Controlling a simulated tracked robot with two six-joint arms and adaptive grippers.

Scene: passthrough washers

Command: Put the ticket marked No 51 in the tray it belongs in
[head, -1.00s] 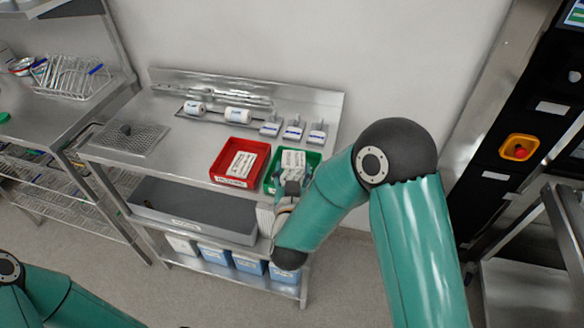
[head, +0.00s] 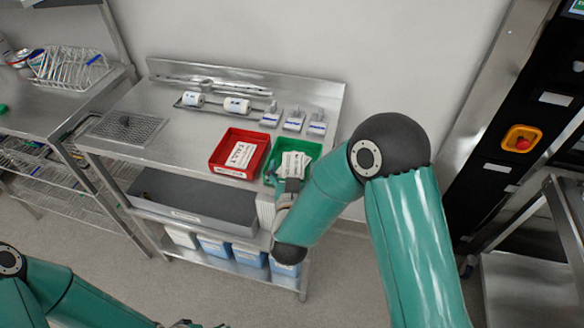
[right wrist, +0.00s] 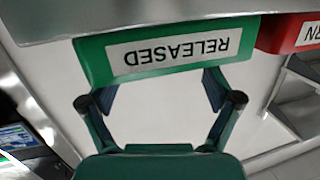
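The red tray (head: 214,158) sits near the right end of the steel bench, with a white printed ticket (head: 240,154) in it. The green tray (head: 313,150) stands to its right, with a white printed ticket (head: 293,163) in it. I cannot read a number on either ticket. In the right wrist view the green tray's front label (right wrist: 165,51) reads RELEASED, upside down. My right gripper (right wrist: 160,92) is open and empty at the green tray's front; its fingers are spread apart. My left gripper (head: 186,323) barely shows at the bottom edge.
In the right wrist view the red tray's label (right wrist: 309,33) shows only its end, "RN". White rolls (head: 236,105) and several small stands (head: 293,121) line the back of the bench. A grey bin (head: 190,196) and blue boxes (head: 249,256) are below.

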